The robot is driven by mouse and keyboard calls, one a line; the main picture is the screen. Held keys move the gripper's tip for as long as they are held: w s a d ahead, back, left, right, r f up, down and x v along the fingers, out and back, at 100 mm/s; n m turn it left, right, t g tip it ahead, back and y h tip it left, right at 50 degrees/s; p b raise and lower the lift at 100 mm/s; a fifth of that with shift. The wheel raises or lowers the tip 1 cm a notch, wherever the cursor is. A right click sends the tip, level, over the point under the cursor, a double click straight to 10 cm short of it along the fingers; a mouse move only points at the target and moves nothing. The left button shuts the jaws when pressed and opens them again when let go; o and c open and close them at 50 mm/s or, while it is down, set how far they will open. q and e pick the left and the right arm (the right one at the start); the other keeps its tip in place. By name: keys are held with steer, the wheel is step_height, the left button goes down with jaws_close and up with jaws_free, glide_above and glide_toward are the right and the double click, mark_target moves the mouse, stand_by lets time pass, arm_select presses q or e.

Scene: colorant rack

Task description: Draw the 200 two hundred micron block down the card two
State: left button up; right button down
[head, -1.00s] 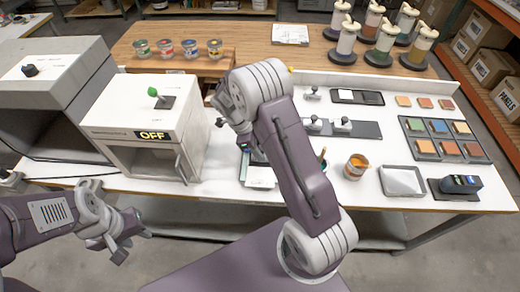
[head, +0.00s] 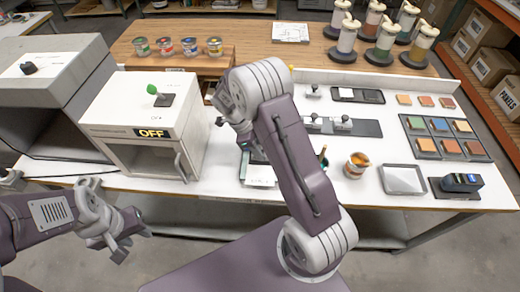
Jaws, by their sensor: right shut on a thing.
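A white card (head: 260,177) lies on a small dark-edged board at the front of the white bench, left of my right forearm. My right gripper (head: 246,149) is lowered at the far end of this card, shut on a block. The wrist and arm hide most of the block, so its marking cannot be read and contact with the card cannot be judged. Small metal blocks stand on a dark tray (head: 368,129) behind the arm; one is at its right part (head: 343,124). My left gripper (head: 133,246) is open and empty in front of the bench.
A white oven-like box (head: 140,120) marked OFF stands left of the card. Right of my arm are an open tin (head: 356,164) of orange paint, a grey tray (head: 403,180) and a dark device (head: 460,184). Colour samples (head: 444,138) lie farther right.

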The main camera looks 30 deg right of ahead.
mark_target(264, 169)
steer(key=shift+f, duration=0.1)
steer(key=shift+s+a, duration=0.25)
steer(key=shift+s, duration=0.1)
steer(key=shift+s+a+b, duration=0.25)
steer(key=shift+s+b, duration=0.05)
steer(key=shift+s, duration=0.05)
steer(key=shift+s, duration=0.1)
steer(key=shift+s+a+f+b, duration=0.1)
steer(key=shift+s+a+b, duration=0.2)
steer(key=shift+s+b, duration=0.1)
steer(key=shift+s+a, duration=0.15)
steer(key=shift+s, duration=0.1)
steer(key=shift+s+a, duration=0.4)
steer(key=shift+s, duration=0.3)
